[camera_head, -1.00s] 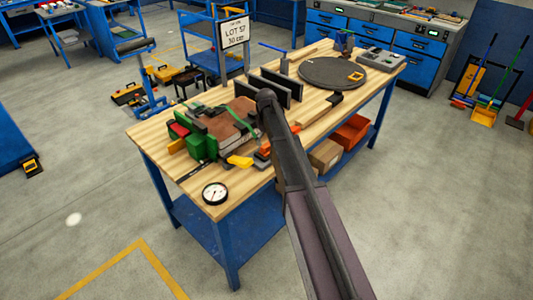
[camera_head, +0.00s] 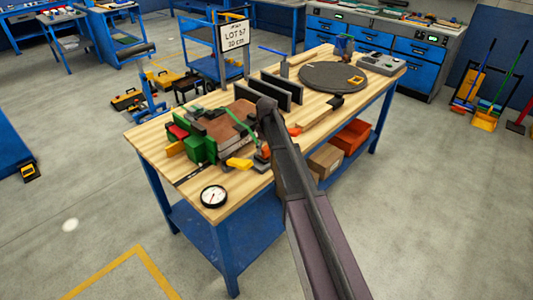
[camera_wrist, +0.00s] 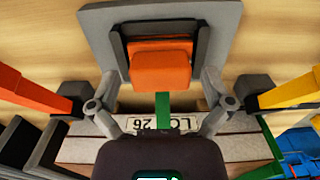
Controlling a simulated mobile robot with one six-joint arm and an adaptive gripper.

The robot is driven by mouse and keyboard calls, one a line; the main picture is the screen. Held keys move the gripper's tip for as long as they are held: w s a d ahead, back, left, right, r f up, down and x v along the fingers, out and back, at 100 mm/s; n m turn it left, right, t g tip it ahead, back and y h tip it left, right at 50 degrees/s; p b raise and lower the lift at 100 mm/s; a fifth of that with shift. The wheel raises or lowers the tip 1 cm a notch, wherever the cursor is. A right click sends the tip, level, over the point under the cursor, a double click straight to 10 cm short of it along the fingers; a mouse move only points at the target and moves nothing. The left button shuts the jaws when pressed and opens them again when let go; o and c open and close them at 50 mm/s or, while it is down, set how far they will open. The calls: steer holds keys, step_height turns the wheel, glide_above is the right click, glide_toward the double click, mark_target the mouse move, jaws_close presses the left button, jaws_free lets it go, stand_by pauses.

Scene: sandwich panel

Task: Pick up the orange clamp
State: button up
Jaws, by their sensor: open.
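The orange clamp (camera_wrist: 162,65) shows in the wrist view as an orange block in a dark frame on a grey plate. It lies ahead of my gripper (camera_wrist: 160,93), between the lines of its two fingers. The fingers are wide apart and nothing is held between them. In the head view, a small orange part (camera_head: 264,153) shows beside my arm at the stack's near edge; I take it as the same clamp. My gripper is hidden there behind my arm. A green strap (camera_wrist: 163,108) runs between the fingers, by a label reading upside down.
An orange bar (camera_wrist: 35,92) lies by the left finger and a yellow bar (camera_wrist: 290,90) by the right one. The strapped panel stack (camera_head: 222,126), a dial gauge (camera_head: 213,196) and a dark disc (camera_head: 333,75) are on the wooden bench (camera_head: 165,147).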

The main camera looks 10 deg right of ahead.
mark_target(266, 147)
steer(key=c, duration=1.1)
steer(key=shift+r, duration=0.1)
step_height(266, 147, up, 4)
steer(key=p, duration=0.3)
steer(key=shift+f+p, duration=0.25)
steer(key=shift+p, duration=0.1)
steer(key=s+d+r+p, duration=0.1)
steer(key=s+d, duration=0.1)
steer(key=s, duration=1.3)
steer(key=shift+s+d+r, duration=0.15)
steer(key=shift+s+d, duration=0.2)
steer(key=shift+s, duration=0.05)
steer(key=shift+r, duration=0.1)
step_height(266, 147, up, 5)
steer(key=p, duration=0.5)
